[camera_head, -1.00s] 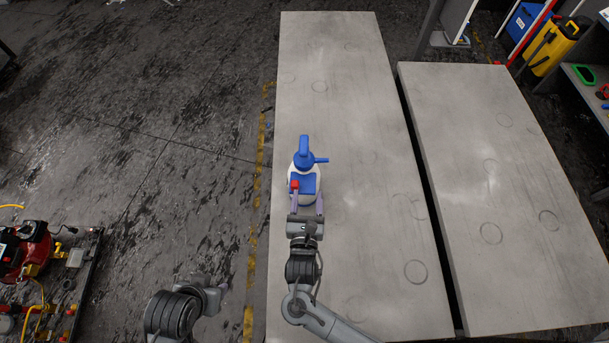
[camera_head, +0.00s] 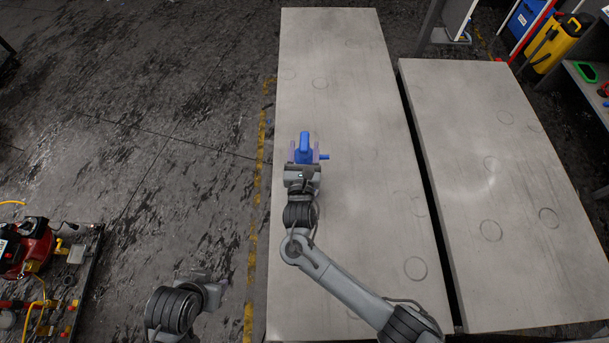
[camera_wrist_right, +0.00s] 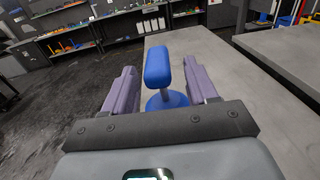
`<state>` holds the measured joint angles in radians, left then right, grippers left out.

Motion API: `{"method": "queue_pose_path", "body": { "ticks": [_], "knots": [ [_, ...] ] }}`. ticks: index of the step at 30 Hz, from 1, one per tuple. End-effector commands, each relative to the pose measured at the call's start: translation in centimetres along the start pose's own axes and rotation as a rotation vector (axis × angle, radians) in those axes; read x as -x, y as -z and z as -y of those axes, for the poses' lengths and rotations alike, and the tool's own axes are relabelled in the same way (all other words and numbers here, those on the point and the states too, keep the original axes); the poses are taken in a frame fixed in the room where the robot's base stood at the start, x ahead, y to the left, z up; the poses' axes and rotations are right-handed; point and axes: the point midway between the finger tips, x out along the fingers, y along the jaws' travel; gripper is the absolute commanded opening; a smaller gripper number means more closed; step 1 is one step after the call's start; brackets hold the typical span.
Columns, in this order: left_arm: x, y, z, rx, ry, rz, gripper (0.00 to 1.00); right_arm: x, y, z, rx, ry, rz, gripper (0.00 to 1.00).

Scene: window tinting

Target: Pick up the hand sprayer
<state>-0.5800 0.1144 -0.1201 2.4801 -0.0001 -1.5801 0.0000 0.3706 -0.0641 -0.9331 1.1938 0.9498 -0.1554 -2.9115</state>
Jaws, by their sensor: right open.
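The hand sprayer (camera_head: 305,147) stands on the near grey table, close to its left edge. Its blue pump handle and a blue nozzle pointing right show in the head view; my right gripper and wrist hide its body. In the right wrist view, the sprayer's blue handle (camera_wrist_right: 157,66) stands upright between the two purple fingers. My right gripper (camera_head: 305,155) is open, with its fingers on either side of the sprayer's top, and gaps show beside the handle.
The near table (camera_head: 335,70) is otherwise bare. A second grey table (camera_head: 470,130) stands to its right across a narrow dark gap. A yellow container (camera_head: 553,45) and shelves are at the upper right.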

Motion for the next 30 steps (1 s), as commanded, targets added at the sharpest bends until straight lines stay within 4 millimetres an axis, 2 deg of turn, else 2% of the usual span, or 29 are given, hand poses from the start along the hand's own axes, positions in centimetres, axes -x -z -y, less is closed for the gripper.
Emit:
{"method": "queue_pose_path", "body": {
  "ticks": [6, 15, 26, 30],
  "knots": [
    [-0.2, 0.0, -0.1, 0.002, -0.002, 0.0, 0.43, -2.2, 0.0, -0.1, 0.0, -0.001, 0.0, 0.57],
    [-0.2, -0.1, 0.1, -0.003, 0.003, 0.001, 0.43, -2.5, 0.1, -0.1, 0.0, -0.001, -0.001, 0.56],
    [-0.2, -0.1, 0.3, -0.011, 0.009, 0.002, 0.43, -2.5, 0.1, -0.1, 0.0, -0.001, -0.001, 0.01],
    [-0.2, -0.1, 0.2, -0.01, 0.008, 0.002, 0.43, -2.5, 0.1, -0.1, 0.0, -0.001, -0.001, 0.0]
  ]
}}
